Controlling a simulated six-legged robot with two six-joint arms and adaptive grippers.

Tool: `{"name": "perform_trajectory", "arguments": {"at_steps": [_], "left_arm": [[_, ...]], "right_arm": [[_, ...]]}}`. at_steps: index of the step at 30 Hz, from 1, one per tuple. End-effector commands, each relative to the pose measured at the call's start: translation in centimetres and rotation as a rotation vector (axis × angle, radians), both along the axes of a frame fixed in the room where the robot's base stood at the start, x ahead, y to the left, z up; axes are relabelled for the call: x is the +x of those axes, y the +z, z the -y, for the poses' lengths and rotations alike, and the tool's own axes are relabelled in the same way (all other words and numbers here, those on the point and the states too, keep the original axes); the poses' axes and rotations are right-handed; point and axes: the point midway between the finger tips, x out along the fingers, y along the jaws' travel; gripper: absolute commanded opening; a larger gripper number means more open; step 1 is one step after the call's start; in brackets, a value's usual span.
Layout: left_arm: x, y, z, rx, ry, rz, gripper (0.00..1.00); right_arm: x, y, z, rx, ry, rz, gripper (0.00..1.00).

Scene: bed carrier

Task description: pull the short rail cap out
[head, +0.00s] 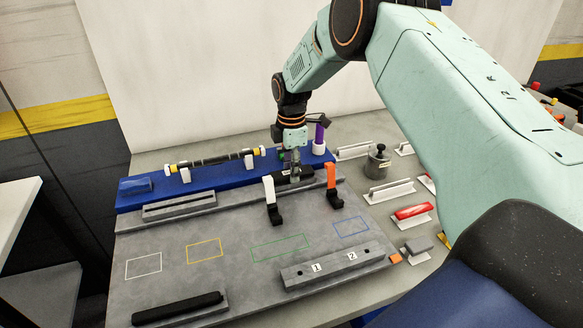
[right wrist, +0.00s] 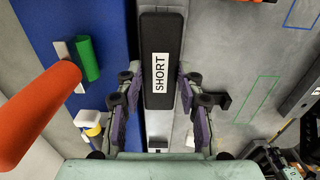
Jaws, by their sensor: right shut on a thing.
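The short rail cap (right wrist: 160,40) is a black block with a white label reading SHORT. In the right wrist view it lies lengthwise at the top middle, over a grey rail (right wrist: 183,130). My right gripper (right wrist: 160,85) has its purple-padded fingers on both long sides of the cap, shut on it. In the head view my right gripper (head: 294,165) reaches down to the dark cap (head: 298,175) at the back of the grey fixture plate (head: 225,230). The cap's underside is hidden, so I cannot tell whether it touches the rail.
A white lever (head: 269,188) and an orange lever (head: 331,178) stand close to the gripper. A black bar with yellow ends (head: 213,160) rests on the blue base (head: 145,200). A purple handle (head: 319,133) stands behind. The plate's coloured outlines are empty.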

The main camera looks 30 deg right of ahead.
Motion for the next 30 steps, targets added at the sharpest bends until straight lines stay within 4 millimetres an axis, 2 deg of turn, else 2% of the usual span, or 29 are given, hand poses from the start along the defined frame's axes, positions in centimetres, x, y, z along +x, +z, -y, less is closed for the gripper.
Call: {"name": "perform_trajectory", "arguments": {"at_steps": [4, 30], "left_arm": [[-0.01, 0.01, 0.0, 0.0, 0.0, 0.0, 0.36], [-0.02, 0.31, 0.0, 0.0, 0.0, 0.0, 0.36]], "right_arm": [[-0.03, -0.01, 0.0, 0.0, 0.0, -0.001, 0.0], [-0.06, 0.32, 0.0, 0.0, 0.0, -0.002, 0.0]]}}
